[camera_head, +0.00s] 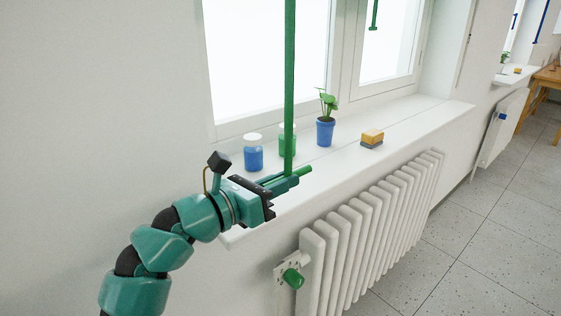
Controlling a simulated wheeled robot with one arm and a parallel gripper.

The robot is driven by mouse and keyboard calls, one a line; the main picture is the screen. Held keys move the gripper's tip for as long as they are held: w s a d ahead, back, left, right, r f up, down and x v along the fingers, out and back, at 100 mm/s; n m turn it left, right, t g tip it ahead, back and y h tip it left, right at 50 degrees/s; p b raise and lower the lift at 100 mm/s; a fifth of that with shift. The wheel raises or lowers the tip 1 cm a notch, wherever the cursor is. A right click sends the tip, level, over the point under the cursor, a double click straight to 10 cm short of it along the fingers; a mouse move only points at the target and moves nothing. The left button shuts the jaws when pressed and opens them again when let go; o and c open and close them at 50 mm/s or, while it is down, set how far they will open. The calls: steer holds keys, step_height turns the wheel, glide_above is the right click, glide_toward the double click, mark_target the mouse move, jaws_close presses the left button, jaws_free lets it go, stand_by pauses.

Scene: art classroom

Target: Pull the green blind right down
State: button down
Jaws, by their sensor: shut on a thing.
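A green pull strap (289,85) runs straight down in front of the window from above the top of the picture. Its lower end meets my gripper (286,180), which is shut on the strap's green handle (303,171) just above the front part of the window sill. The handle is partly hidden by the fingers. The blind's own cloth is not in view; the window panes that show are uncovered. Another green pull (374,20) hangs at the second window pane, its upper end cut off.
On the white sill (415,115) stand a blue jar (253,157), a green jar (287,145) partly behind the strap, a potted plant (325,130) and a yellow-topped block (372,138). A white radiator (365,225) with a green knob (292,278) stands below. The floor at right is clear.

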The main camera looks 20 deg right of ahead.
step_height(320, 180, down, 7)
steer(key=b, duration=0.2)
steer(key=shift+r+b, duration=0.1)
steer(key=shift+b, duration=0.3)
steer(key=c, duration=1.4)
jaws_free()
steer(key=shift+w+a, duration=0.1)
steer(key=v, duration=1.7)
steer(key=shift+a, duration=0.15)
steer(key=shift+r, duration=0.1)
